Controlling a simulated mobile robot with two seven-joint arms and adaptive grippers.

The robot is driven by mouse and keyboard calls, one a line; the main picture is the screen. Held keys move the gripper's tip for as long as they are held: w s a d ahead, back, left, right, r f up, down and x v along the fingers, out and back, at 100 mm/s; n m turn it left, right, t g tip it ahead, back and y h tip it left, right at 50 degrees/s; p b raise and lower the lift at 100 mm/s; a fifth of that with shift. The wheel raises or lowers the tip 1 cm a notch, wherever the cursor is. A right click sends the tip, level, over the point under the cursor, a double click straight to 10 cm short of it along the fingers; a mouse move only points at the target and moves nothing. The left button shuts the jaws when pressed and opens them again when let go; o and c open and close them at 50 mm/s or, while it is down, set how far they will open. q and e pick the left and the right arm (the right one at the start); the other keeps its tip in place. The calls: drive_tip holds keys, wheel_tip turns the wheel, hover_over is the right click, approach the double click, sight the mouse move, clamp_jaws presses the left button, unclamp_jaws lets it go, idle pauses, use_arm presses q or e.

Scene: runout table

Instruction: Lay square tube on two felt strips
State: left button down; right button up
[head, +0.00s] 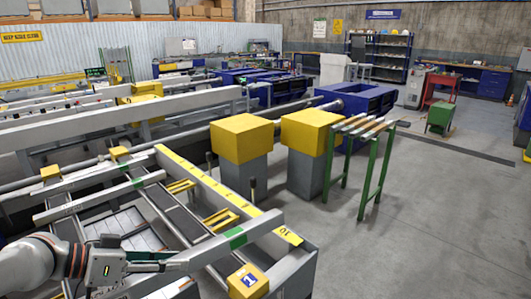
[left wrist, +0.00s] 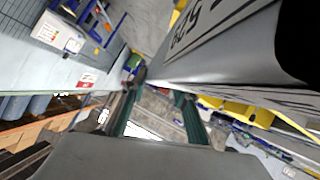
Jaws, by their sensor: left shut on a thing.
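My left gripper (head: 150,264) is at the lower left of the head view, at the near left end of a grey bar (head: 200,253) that looks like the square tube. It is shut on this bar, though the contact is hard to see. I cannot tell whether the bands lie under or around the bars. In the left wrist view, the fingers (left wrist: 158,112) frame a cluttered background beside a large grey printed surface (left wrist: 215,50). My right gripper is not in view.
A yellow marked rail (head: 205,185) runs beyond the bar, with a yellow block (head: 248,281) at the near right. Two yellow-topped posts (head: 242,138) and a green-legged stand (head: 375,170) stand farther right. The floor (head: 440,220) at right is clear.

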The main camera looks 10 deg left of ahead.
sight(181, 278)
use_arm(q)
drive_tip(key=shift+s+d+r+m+g+h, duration=0.2)
drive_tip(key=shift+s+d, duration=0.2)
drive_tip(key=shift+d, duration=0.2)
drive_tip(key=shift+s+d+r+m+g+h, duration=0.1)
drive_tip(key=shift+s+d+r+m, duration=0.1)
drive_tip(key=shift+s+d, duration=0.3)
drive_tip(key=shift+w, duration=0.15)
drive_tip(key=shift+d, duration=0.15)
drive_tip(key=shift+f, duration=0.1)
idle(0.6)
